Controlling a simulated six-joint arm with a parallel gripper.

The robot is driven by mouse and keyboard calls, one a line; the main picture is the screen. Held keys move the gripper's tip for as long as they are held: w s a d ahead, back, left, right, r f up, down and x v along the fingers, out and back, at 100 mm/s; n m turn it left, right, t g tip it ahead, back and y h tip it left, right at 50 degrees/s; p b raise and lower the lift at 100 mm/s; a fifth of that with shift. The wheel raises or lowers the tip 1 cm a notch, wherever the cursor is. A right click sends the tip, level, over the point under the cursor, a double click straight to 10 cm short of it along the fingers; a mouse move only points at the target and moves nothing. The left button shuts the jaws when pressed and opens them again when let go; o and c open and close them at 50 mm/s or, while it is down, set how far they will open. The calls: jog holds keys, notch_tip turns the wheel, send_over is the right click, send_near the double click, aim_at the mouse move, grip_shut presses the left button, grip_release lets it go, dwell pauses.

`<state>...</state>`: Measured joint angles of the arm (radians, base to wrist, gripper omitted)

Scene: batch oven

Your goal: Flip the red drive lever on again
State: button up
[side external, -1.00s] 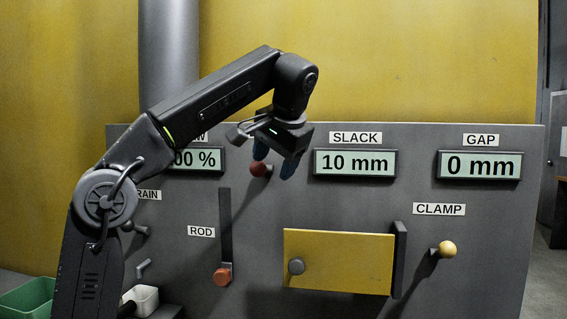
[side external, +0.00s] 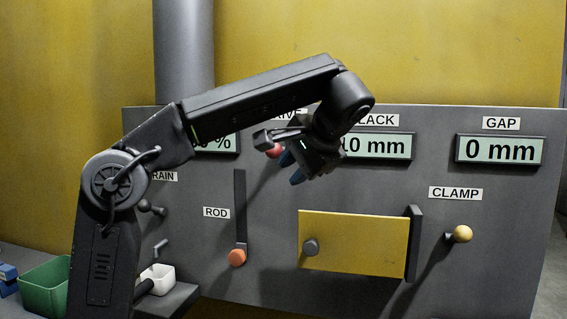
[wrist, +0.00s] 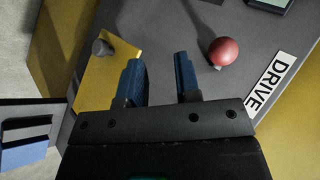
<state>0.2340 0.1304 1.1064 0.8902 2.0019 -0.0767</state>
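The drive lever's red ball knob (side external: 273,152) shows just left of my gripper (side external: 291,168) in the side view, under a partly covered DRIVE label. In the wrist view the knob (wrist: 224,52) lies outside my fingers, to their right, beside the DRIVE label (wrist: 270,82). My gripper (wrist: 159,62) is open, with a clear, empty gap between its blue fingers. The knob appears apart from the fingers in the wrist view. Most of the lever's stem is hidden, and I cannot tell which way it is set.
The panel carries a yellow door (side external: 355,244) with a grey knob, an orange ROD knob (side external: 237,257) at the bottom of its slot, and a yellow CLAMP knob (side external: 462,234). Displays read SLACK 10 mm and GAP 0 mm (side external: 499,150). A green bin (side external: 45,285) and white cup stand lower left.

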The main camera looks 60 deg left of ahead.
aim_at(277, 151)
jog(key=f+m+y, duration=0.2)
jog(key=s+a+f+m+y, duration=0.1)
jog(key=f+m+y, duration=0.1)
jog(key=s+f+m+y, duration=0.1)
jog(key=f+m+y, duration=0.1)
jog(key=y, duration=0.1)
jog(key=shift+a+f+g, duration=0.1)
jog(key=shift+a+g, duration=0.05)
jog(key=shift+g, duration=0.25)
jog(key=c, duration=0.4)
jog(key=f+m+t+y, duration=0.1)
jog(key=m+t, duration=0.3)
jog(key=m, duration=0.1)
jog(key=s+d+f+m+t+y, duration=0.1)
jog(key=f+m+t+y, duration=0.1)
jog(key=m+t, duration=0.2)
jog(key=s+d+f+m+t+y, duration=0.1)
jog(key=m+t+y, duration=0.1)
jog(key=m, duration=0.3)
jog(key=shift+f+m+t, duration=0.2)
jog(key=shift+m+t, duration=0.1)
jog(key=shift+t, duration=0.6)
grip_shut()
jog(key=w+a+r+m+t, duration=0.2)
jog(key=w+a+r+t, duration=0.1)
jog(key=a+r, duration=0.4)
jog(key=shift+w+a+r+m+h, duration=0.35)
jog(key=shift+w+r, duration=0.2)
jog(key=shift+r, duration=0.35)
